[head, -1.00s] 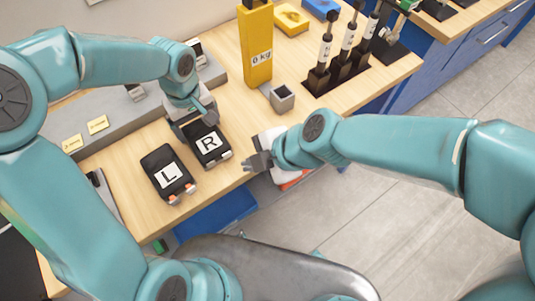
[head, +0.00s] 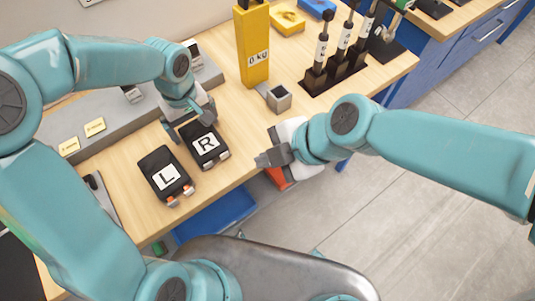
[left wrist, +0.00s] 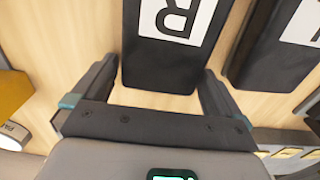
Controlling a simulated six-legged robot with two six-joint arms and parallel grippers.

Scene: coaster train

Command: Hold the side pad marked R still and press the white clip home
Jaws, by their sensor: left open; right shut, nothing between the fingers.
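The black side pad marked R (head: 207,159) lies on the wooden bench, right of the black pad marked L (head: 155,166). My left gripper (head: 190,120) is open over the R pad's far end. In the left wrist view, the R pad (left wrist: 160,65) lies between the spread fingers (left wrist: 158,72), with gaps showing at both sides. A small whitish clip (head: 223,155) is at the R pad's near edge; how far in it sits is too small to tell. My right gripper (head: 265,159) is shut and empty, right of the R pad and apart from it, near the bench's front edge.
A grey cup (head: 279,99) and a yellow 0 kg post (head: 253,50) stand behind. A black rack with upright tools (head: 333,78) is further right. A grey ledge (head: 120,110) with yellow labels runs along the back left. A blue bin (head: 215,212) is below the front edge.

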